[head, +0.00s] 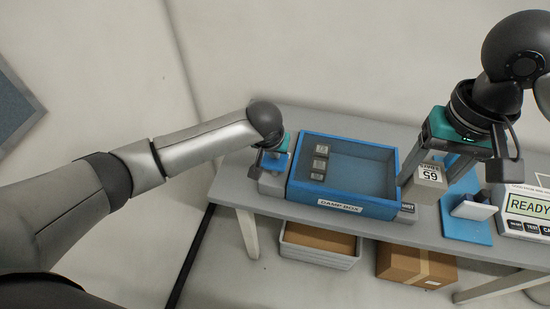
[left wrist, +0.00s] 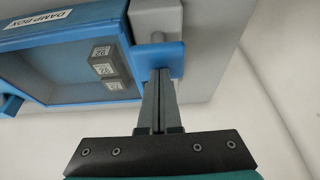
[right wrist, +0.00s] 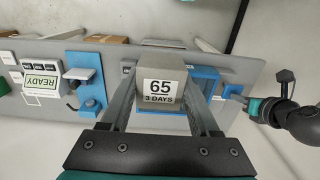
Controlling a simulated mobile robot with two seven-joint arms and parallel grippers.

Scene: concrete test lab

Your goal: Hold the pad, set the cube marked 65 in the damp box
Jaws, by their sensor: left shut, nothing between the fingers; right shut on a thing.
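The open blue damp box (head: 345,207) stands on the table, its label on the front wall. Three small grey marked blocks (head: 319,163) sit along its left inside; some show in the left wrist view (left wrist: 104,66). The blue pad (left wrist: 172,52) is at the box's left end. My left gripper (left wrist: 160,74) is shut and empty, its fingertips at the pad's edge; I cannot tell whether they press on it. My right gripper (right wrist: 160,84) is shut on the pale grey cube marked 65 (right wrist: 160,103), "3 DAYS" below the number. In the head view the cube (head: 430,181) is just right of the box.
A blue stand with a white plate (head: 474,210) is right of the cube. A device reading READY (head: 526,206) stands at the far right. The grey table (head: 400,131) has a clear strip behind the box. A white bin (head: 319,250) and a cardboard box (head: 415,267) are underneath.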

